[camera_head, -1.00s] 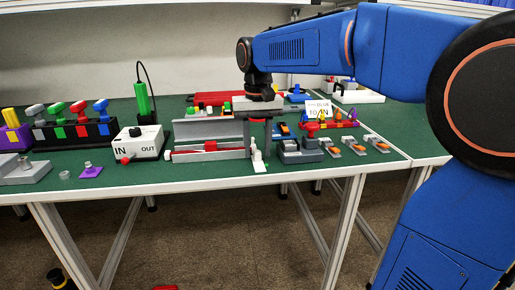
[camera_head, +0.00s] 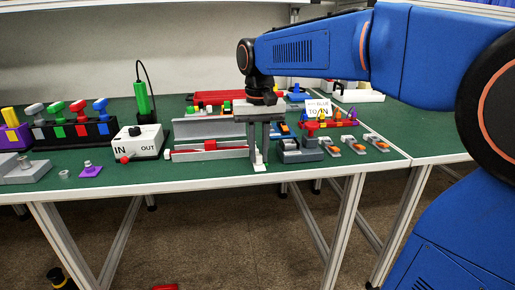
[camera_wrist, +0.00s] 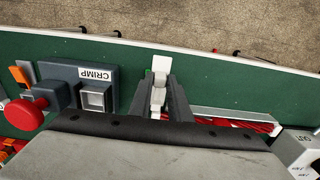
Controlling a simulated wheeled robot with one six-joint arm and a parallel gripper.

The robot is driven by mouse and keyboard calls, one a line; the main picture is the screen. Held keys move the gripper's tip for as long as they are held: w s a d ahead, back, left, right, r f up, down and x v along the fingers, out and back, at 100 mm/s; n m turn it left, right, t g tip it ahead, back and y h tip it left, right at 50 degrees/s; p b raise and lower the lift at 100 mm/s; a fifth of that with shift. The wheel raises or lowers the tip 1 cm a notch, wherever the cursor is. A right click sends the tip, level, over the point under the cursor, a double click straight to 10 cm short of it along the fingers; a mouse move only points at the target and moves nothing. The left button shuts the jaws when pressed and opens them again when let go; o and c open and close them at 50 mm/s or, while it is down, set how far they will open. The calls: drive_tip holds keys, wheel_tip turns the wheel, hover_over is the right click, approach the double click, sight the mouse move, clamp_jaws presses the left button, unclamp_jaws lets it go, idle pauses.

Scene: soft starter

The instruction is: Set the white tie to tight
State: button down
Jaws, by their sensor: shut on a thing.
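The white tie (camera_head: 260,166) stands near the front edge of the green table in the head view. In the wrist view the white tie (camera_wrist: 161,65) is a pale strip with a small block on it, its flat end toward the table edge. My gripper (camera_head: 259,154) points straight down over it. In the wrist view my gripper (camera_wrist: 159,98) has one dark finger on each side of the tie's block and is shut on it. The fingers and palm hide the tie's lower part and what it wraps around.
A grey CRIMP block (camera_wrist: 85,85) with a red knob (camera_wrist: 25,114) stands close beside my gripper. On the other side a grey tray (camera_head: 210,155) holds a red and white rod. A white IN/OUT box (camera_head: 138,143) is farther left. The table's front edge is close.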

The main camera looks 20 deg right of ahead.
sight(259, 155)
drive_tip(key=shift+s, duration=0.2)
drive_tip(key=c, duration=1.6)
unclamp_jaws()
drive_tip(key=shift+c, duration=0.2)
wheel_tip(259, 155, up, 18)
drive_tip(key=shift+f, duration=0.25)
drive_tip(key=s+d+f+t, duration=0.1)
drive_tip(key=s+d+f, duration=0.1)
drive_tip(key=s+f, duration=0.5)
drive_tip(key=s+d+f+n+t, duration=0.1)
drive_tip(key=s+d+f+t, duration=0.1)
drive_tip(key=s+f, duration=0.5)
drive_tip(key=s+d+f+n+t, duration=0.1)
drive_tip(key=s+d+f, duration=0.2)
drive_tip(key=s+f, duration=0.5)
wheel_tip(259, 155, down, 9)
drive_tip(key=shift+t, duration=0.4)
